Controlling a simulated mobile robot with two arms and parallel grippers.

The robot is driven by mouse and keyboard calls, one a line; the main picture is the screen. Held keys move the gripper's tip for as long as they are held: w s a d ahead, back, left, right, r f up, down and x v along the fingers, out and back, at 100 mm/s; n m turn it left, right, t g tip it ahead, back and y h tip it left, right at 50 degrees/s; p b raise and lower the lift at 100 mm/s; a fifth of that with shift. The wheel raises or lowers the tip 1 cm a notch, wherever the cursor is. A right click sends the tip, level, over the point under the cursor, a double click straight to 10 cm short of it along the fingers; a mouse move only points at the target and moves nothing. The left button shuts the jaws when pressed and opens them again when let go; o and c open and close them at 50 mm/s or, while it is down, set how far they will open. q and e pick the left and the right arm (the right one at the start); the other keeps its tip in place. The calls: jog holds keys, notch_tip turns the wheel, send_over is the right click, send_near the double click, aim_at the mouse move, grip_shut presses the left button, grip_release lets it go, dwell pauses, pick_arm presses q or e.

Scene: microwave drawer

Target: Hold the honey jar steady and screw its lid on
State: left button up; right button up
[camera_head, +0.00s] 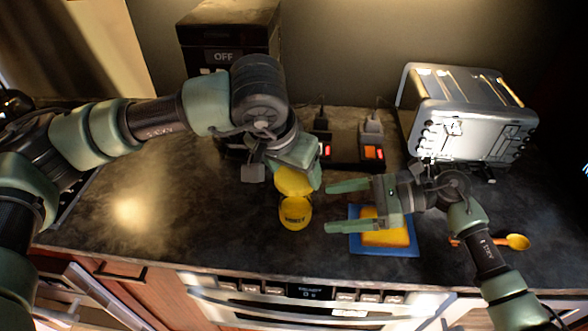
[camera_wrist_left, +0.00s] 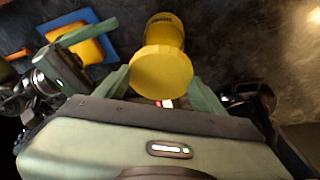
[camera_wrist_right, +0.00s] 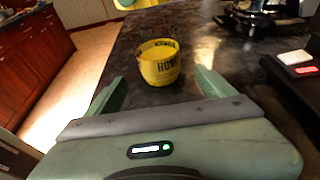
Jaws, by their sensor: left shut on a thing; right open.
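The yellow honey jar (camera_head: 296,214) stands upright on the dark counter, with black lettering on its side. It also shows in the left wrist view (camera_wrist_left: 166,30) and the right wrist view (camera_wrist_right: 160,66). My left gripper (camera_head: 297,172) is shut on the round yellow lid (camera_head: 291,182). The lid fills the space between its fingers in the left wrist view (camera_wrist_left: 161,72). The lid is apart from the jar, raised above the counter. My right gripper (camera_head: 335,207) is open and empty to the right of the jar, its fingers pointing toward it.
A yellow sponge (camera_head: 385,235) on a blue tray (camera_head: 412,248) lies under my right gripper. An orange spoon (camera_head: 517,242) lies to the right. A silver toaster (camera_head: 465,113) stands behind, with two plugged-in devices (camera_head: 373,153) at the wall.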

aim_at(301, 211)
jog(key=shift+x, duration=4.35)
jog(key=c, duration=0.9)
